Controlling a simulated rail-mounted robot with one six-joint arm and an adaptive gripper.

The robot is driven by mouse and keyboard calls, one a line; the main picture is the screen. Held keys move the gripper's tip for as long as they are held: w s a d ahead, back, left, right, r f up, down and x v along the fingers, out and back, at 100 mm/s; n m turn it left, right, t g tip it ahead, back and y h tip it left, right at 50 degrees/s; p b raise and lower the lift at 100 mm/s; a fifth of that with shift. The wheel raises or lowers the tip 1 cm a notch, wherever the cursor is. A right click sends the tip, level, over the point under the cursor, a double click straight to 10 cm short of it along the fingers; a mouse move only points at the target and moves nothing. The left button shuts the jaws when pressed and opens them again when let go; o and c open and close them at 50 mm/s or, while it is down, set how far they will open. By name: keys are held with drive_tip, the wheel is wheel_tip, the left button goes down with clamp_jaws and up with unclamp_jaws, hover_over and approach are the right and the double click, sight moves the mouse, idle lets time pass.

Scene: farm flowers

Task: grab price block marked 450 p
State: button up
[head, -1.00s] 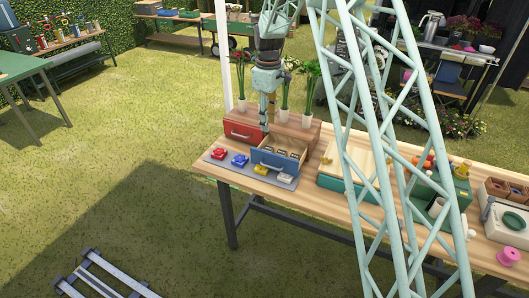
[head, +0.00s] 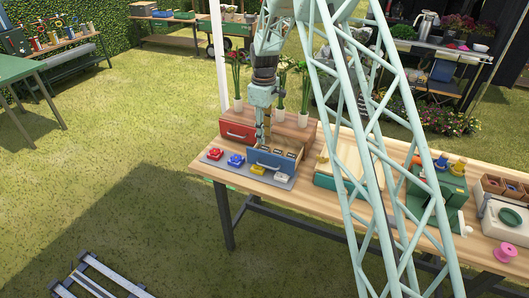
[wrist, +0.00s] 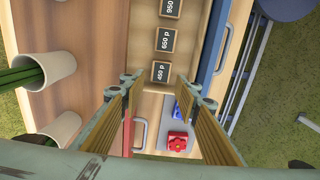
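The price block marked 450 p (wrist: 160,72) is a small dark-faced block with a light rim. In the wrist view it lies in the open drawer, just beyond my fingertips and roughly between them. The 650 p block (wrist: 165,40) and 950 block (wrist: 170,8) line up behind it. The blue-fronted drawer (head: 266,161) is pulled out of the wooden cabinet. My gripper (wrist: 160,86) is open and empty, its two fingers pointing at the block. In the head view my gripper (head: 263,142) is at the drawer's left part, with the 450 p block not distinguishable there.
A red drawer (head: 238,131) is shut beside it. Red (head: 215,154), blue (head: 236,160), yellow and white pieces lie on a grey mat in front. White flower pots (wrist: 48,75) stand on the cabinet top. A green-sided crate (head: 335,185) is to the right.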

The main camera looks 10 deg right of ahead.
sight(265, 148)
drive_tip(key=shift+f, duration=1.1)
drive_tip(key=shift+s+d+f+b, duration=0.15)
drive_tip(key=shift+f+b, duration=0.35)
drive_tip(key=shift+f, duration=2.15)
drive_tip(key=c, duration=0.5)
drive_tip(key=shift+c, duration=0.2)
drive_tip(key=shift+r, duration=0.2)
wheel_tip(265, 148, up, 10)
drive_tip(key=p, duration=0.1)
drive_tip(key=shift+f, duration=0.15)
